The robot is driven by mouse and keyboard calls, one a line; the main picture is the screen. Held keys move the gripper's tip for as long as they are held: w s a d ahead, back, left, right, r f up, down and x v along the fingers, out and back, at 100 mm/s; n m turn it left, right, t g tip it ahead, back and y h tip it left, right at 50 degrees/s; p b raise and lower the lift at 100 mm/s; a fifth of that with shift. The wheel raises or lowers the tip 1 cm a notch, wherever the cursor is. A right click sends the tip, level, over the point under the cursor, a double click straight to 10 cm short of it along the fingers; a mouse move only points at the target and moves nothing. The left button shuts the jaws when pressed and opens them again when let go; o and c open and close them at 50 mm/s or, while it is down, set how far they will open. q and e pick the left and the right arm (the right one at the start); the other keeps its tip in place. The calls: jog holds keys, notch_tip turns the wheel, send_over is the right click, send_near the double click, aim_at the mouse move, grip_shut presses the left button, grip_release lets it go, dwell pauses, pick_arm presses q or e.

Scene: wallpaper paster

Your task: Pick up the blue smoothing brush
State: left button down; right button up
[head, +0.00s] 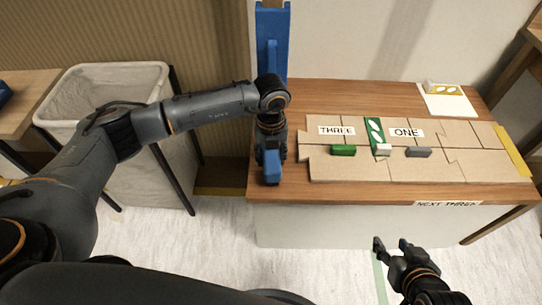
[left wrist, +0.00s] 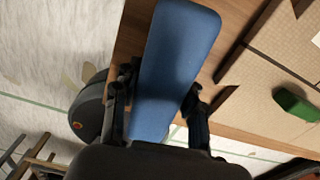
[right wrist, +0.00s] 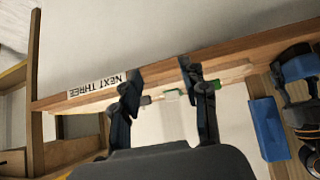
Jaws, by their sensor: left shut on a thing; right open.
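The blue smoothing brush (head: 271,168) is at the left end of the wooden table, under my left gripper (head: 271,145). In the left wrist view the brush (left wrist: 177,60) is a long, smooth blue block between the two fingers of my left gripper (left wrist: 160,105), which is shut on it. The brush also shows in the right wrist view (right wrist: 268,128). Whether it touches the table is unclear. My right gripper (head: 390,250) is open and empty, in front of the table, low at the right; its spread fingers show in the right wrist view (right wrist: 160,85).
The table (head: 300,88) holds tan panels (head: 330,170) with labels, a green block (head: 343,150), a white block (head: 383,149) and a grey block (head: 418,152). A tall blue piece (head: 272,40) stands behind my left gripper. A pale bin (head: 120,80) stands left.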

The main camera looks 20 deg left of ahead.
aim_at(273, 151)
pick_arm(q)
jog(key=r, duration=0.2)
jog(key=r+p, duration=0.1)
jog(key=shift+d+r, duration=0.25)
jog(key=shift+r, duration=0.1)
jog(key=s+d+r+p, duration=0.2)
jog(key=s+d+r, duration=0.5)
jog(key=d+r, duration=0.2)
jog(key=d, duration=0.2)
jog(key=shift+d+p, duration=0.3)
jog(key=shift+d, duration=0.05)
pick_arm(e)
jog(key=s+d+f+g+h, duration=0.1)
jog(key=s+d+g, duration=0.2)
jog(key=s, duration=0.6)
jog(key=shift+f+g, duration=0.15)
jog(key=shift+g, duration=0.75)
